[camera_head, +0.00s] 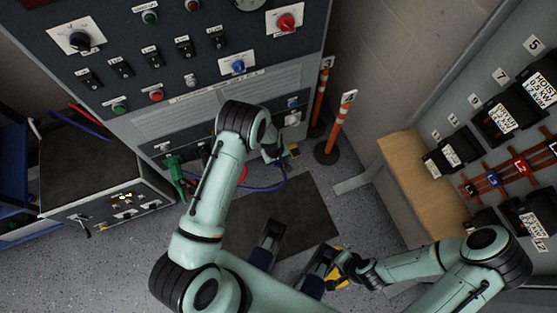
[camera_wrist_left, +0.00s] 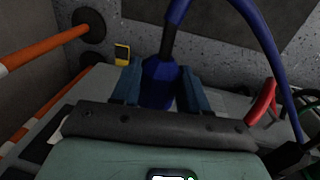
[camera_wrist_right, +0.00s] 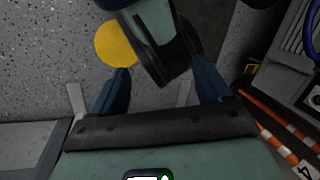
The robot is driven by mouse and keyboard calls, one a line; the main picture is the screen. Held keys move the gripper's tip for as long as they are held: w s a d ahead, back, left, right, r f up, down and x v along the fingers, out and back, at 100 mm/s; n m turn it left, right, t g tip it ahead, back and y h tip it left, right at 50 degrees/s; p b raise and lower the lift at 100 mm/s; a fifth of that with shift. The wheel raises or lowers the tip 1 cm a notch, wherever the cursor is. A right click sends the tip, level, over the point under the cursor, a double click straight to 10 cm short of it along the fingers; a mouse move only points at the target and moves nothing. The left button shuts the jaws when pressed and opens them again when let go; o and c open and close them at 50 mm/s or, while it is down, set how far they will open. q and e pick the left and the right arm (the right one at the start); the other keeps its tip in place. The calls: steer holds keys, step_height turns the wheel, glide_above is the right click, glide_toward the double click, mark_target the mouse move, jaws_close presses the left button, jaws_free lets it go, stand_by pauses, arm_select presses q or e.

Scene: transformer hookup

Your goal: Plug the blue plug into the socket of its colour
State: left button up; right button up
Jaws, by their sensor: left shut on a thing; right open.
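My left gripper (camera_head: 275,152) is shut on the blue plug (camera_wrist_left: 160,82), close to the low front of the grey cabinet. The left wrist view shows the plug between the two fingers (camera_wrist_left: 160,92), its blue cable (camera_wrist_left: 260,30) running up and to the right. In the head view the blue cable (camera_head: 262,188) hangs in a loop below the gripper. A small blue-marked plate (camera_head: 292,103) sits on the cabinet just above the gripper; I cannot tell whether it is the blue socket. My right gripper (camera_head: 345,268) is open and empty, low at the right.
Orange-and-white posts (camera_head: 335,125) stand right of the cabinet. A wooden box (camera_head: 408,170) is farther right. A dark mat (camera_head: 300,215) covers the floor.

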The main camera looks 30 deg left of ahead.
steer(key=shift+f, duration=0.1)
arm_select(q)
steer(key=w+a+b, duration=0.2)
steer(key=a, duration=0.1)
steer(key=shift+w, duration=0.3)
steer(key=shift+w+a+r+b, duration=0.1)
steer(key=shift+w+a+b, duration=0.55)
steer(key=shift+a+b, duration=0.2)
arm_select(e)
steer(key=w+d+f+t+h, duration=0.1)
steer(key=w+d+f, duration=0.1)
steer(key=w+f, duration=0.2)
steer(key=shift+w+d+t, duration=0.4)
steer(key=shift+w, duration=0.45)
steer(key=shift+f, duration=0.1)
arm_select(q)
steer(key=shift+w+a+b, duration=0.1)
steer(key=shift+w+b, duration=0.05)
steer(key=shift+b, duration=0.15)
arm_select(e)
steer(key=shift+f, duration=0.35)
arm_select(q)
steer(key=shift+w+a+b, duration=0.95)
steer(key=shift+a+b, duration=0.2)
arm_select(e)
steer(key=shift+f, duration=1.35)
arm_select(q)
steer(key=o, duration=1.6)
